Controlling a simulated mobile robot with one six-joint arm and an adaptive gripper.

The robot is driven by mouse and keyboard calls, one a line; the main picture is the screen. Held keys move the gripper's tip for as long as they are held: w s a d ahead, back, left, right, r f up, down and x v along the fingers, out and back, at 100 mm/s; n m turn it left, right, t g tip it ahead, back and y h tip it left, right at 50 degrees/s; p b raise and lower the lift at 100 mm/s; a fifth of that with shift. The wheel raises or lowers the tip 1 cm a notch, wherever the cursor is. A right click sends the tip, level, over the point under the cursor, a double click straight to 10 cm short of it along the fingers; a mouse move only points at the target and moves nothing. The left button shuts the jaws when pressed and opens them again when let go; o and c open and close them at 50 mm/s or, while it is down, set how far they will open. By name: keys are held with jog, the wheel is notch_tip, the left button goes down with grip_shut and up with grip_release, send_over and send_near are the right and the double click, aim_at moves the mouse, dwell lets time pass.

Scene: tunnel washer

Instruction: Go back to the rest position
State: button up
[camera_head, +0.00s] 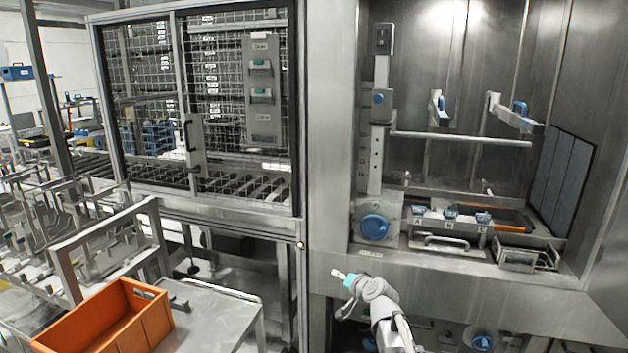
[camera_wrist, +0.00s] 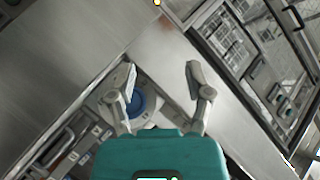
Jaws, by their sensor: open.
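My gripper (camera_head: 342,276) is in front of the steel washer's front ledge in the head view, at the end of my arm low in the middle. In the wrist view my gripper (camera_wrist: 160,80) has its two grey fingers spread apart with nothing between them. A blue round knob (camera_wrist: 137,103) shows behind the left finger there. The same blue knob (camera_head: 374,227) sits on the washer's panel in the head view, up and to the right of my gripper. My gripper appears apart from it.
An orange crate (camera_head: 112,318) stands on a steel cart (camera_head: 205,325) at lower left. A wire-mesh door (camera_head: 190,100) with a dark handle is at back left. Inside the washer recess are blue-handled levers (camera_head: 437,105) and a wire basket (camera_head: 525,257). A rack stands at far left.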

jog(key=s+d+f+n+g+h+p, duration=0.1)
jog(key=s+d+f+g+h, duration=0.1)
jog(key=s, duration=0.6)
jog(key=s+d+f+n+g+h+p, duration=0.1)
jog(key=s+d+f+g+h, duration=0.1)
jog(key=s+g, duration=0.4)
jog(key=s+d+f+n+g+h+p, duration=0.1)
jog(key=s+d+f+g, duration=0.3)
jog(key=s, duration=0.7)
jog(key=shift+d+f+n+h, duration=0.15)
jog(key=shift+d+n+h, duration=0.15)
jog(key=shift+n+h, duration=0.2)
jog(key=shift+c, duration=0.6)
